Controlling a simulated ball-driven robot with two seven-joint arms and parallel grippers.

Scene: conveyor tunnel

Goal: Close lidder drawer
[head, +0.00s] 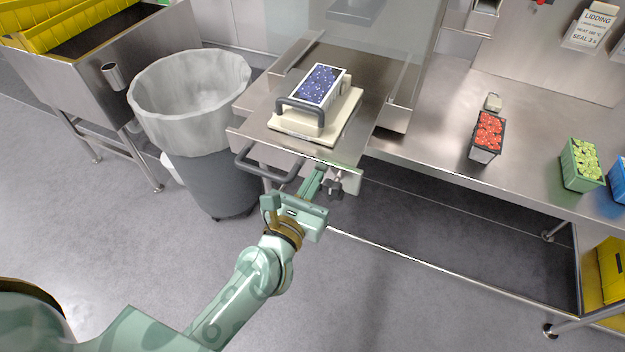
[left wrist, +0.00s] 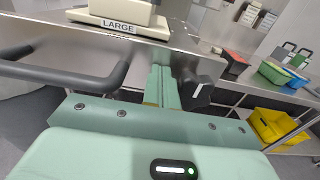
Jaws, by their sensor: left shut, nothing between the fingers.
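The lidder drawer (head: 258,128) is a steel tray pulled out at the front of the machine, with a dark bar handle (head: 262,172) on its front face. On it sits a cream tool plate (head: 343,128) labelled LARGE in the left wrist view (left wrist: 118,26), holding a punnet of blueberries (head: 319,85). My left gripper (head: 320,172) is shut and empty. Its fingertips are at the drawer's front face, right of the handle and beside a dark knob (head: 335,188); I cannot tell whether they touch. My right gripper is not in view.
A grey bin with a clear liner (head: 190,100) stands left of the drawer. A steel bench (head: 450,130) on the right holds a red-fruit punnet (head: 487,136) and a green-fruit punnet (head: 580,164). Yellow crates (head: 607,275) are below. Floor in front is clear.

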